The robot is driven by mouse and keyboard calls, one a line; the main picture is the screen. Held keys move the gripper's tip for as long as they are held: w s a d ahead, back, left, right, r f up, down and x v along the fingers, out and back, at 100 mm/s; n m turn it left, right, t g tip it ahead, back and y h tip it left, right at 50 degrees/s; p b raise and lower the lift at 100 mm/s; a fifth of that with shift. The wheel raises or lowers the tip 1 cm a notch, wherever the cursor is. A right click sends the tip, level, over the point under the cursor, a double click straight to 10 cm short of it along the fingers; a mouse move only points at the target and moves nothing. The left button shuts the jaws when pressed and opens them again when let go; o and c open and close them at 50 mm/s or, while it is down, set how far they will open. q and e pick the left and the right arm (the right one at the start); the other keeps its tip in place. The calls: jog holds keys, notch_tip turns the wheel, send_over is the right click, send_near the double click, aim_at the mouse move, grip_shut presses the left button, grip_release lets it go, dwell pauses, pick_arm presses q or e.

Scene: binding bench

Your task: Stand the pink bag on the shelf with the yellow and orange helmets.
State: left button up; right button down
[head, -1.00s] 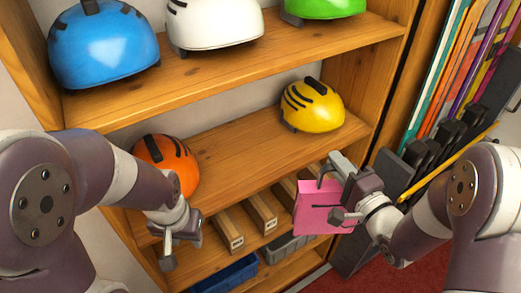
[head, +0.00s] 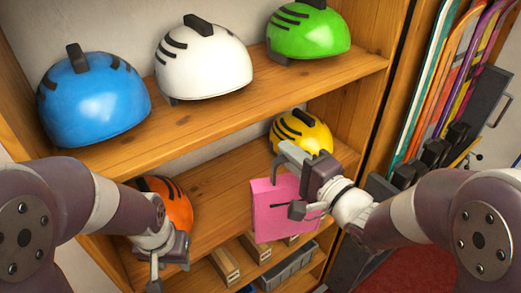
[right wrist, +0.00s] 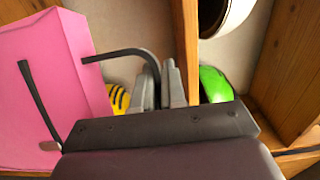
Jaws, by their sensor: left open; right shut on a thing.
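The pink bag (head: 270,212) hangs from my right gripper (head: 296,180), which is shut on its dark handle. The bag is upright, in front of the middle shelf (head: 222,188). In the right wrist view the pink bag (right wrist: 40,85) fills the left side. The yellow helmet (head: 316,134) sits on the middle shelf behind my right gripper, partly hidden. The orange helmet (head: 174,205) sits at the left of that shelf, partly hidden by my left arm. My left gripper (head: 168,274) is open and empty, low in front of the shelf's left part.
The upper shelf (head: 200,112) holds a blue helmet (head: 93,100), a white helmet (head: 205,62) and a green helmet (head: 308,32). Below are wooden blocks (head: 224,265) and a grey bin (head: 287,268). Skis or boards (head: 430,80) stand at the right. The middle shelf is bare between its helmets.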

jog(key=w+a+f+b, duration=0.3)
jog(key=w+a, duration=0.3)
jog(key=w, duration=0.2)
jog(key=shift+f+b, duration=0.3)
jog(key=shift+f, duration=0.05)
jog(key=c, duration=1.5)
grip_release()
jog(key=o, duration=0.3)
